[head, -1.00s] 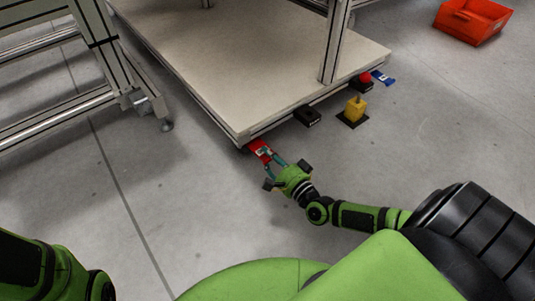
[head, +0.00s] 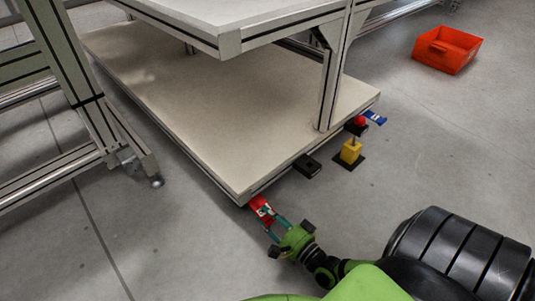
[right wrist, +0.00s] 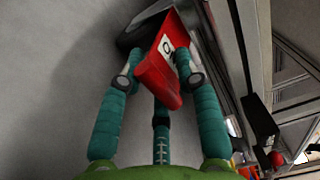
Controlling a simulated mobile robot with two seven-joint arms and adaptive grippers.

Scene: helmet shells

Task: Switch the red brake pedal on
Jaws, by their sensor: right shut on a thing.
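The red brake pedal (head: 260,205) sits at the near corner of the cart's low shelf, close to the floor. It also fills the upper middle of the right wrist view (right wrist: 154,78), with a white label bearing a dark round mark. My right gripper (head: 273,223) is shut on the red pedal, its teal fingers on either side of it. Part of the pedal's surface is hidden by the fingers. My left gripper is not in view.
The cart's pale low shelf (head: 235,125) lies beyond the pedal. An orange bin (head: 446,50) stands on clear floor.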

